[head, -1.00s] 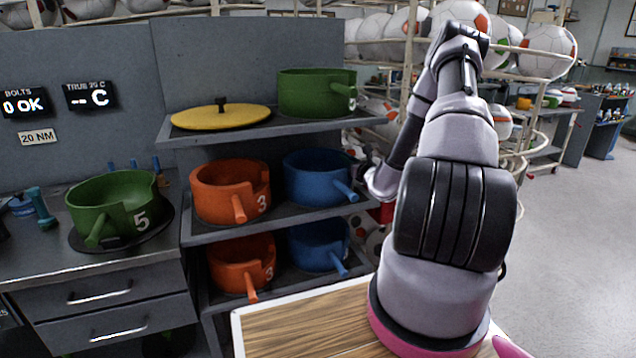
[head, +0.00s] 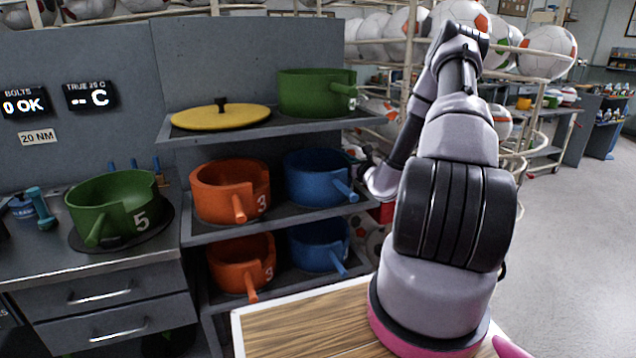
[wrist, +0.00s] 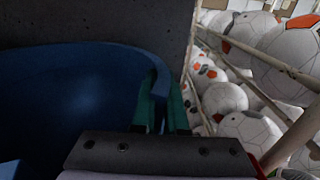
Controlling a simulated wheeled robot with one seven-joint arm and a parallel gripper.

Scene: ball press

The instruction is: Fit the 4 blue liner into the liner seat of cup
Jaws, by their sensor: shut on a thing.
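Two blue liners, open round pots with a side gap and a stub handle, stand on the shelves in the head view: one on the middle shelf (head: 308,181), one on the lower shelf (head: 310,256). No number shows on them. My gripper (wrist: 163,105) is shut on the right wall of a blue liner (wrist: 60,95) in the wrist view, a teal finger on each side. In the head view my wrist reaches to the upper blue liner's right rim; the fingertips are mostly hidden. A green pot marked 5 (head: 112,208) sits on a dark round plate on the bench; I cannot tell which thing is the cup.
Orange liners marked 3 stand left of the blue ones, on the middle (head: 225,192) and lower (head: 235,265) shelves. The top shelf (head: 270,130) holds a yellow lid (head: 205,118) and a green pot (head: 310,93). Ball racks (head: 540,55) stand behind my arm. Open floor lies at right.

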